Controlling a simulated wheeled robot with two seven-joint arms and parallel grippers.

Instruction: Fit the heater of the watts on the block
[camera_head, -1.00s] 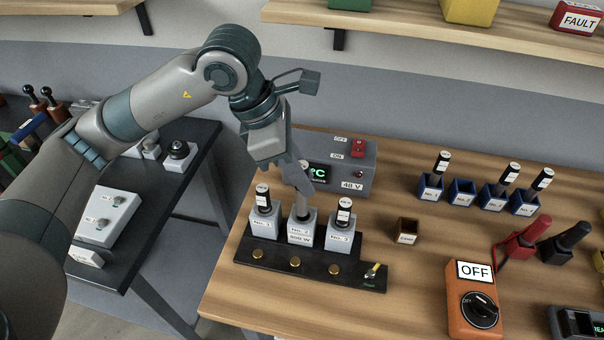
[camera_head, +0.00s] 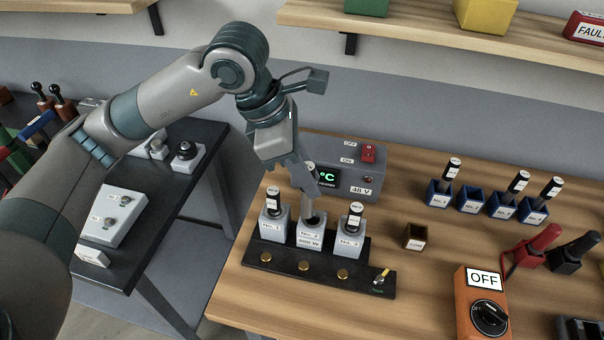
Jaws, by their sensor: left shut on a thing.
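The dark block (camera_head: 322,272) stands on the wooden bench, with three grey sockets in a row. The left socket (camera_head: 273,230) and the right socket (camera_head: 348,240) each hold a black heater with a white label. The middle socket (camera_head: 310,233) bears an extra watts plate that reads like 600 W. My left gripper (camera_head: 310,188) is above the middle socket, shut on a heater (camera_head: 308,207) that stands nearly upright. Its grey metal lower part meets the socket mouth; its depth inside is unclear. The fingers hide much of its handle. My right gripper is not in view.
A grey 48 V box (camera_head: 352,180) with a green display stands close behind the block. Several blue holders (camera_head: 502,208) stand at the back right; the second one is empty.

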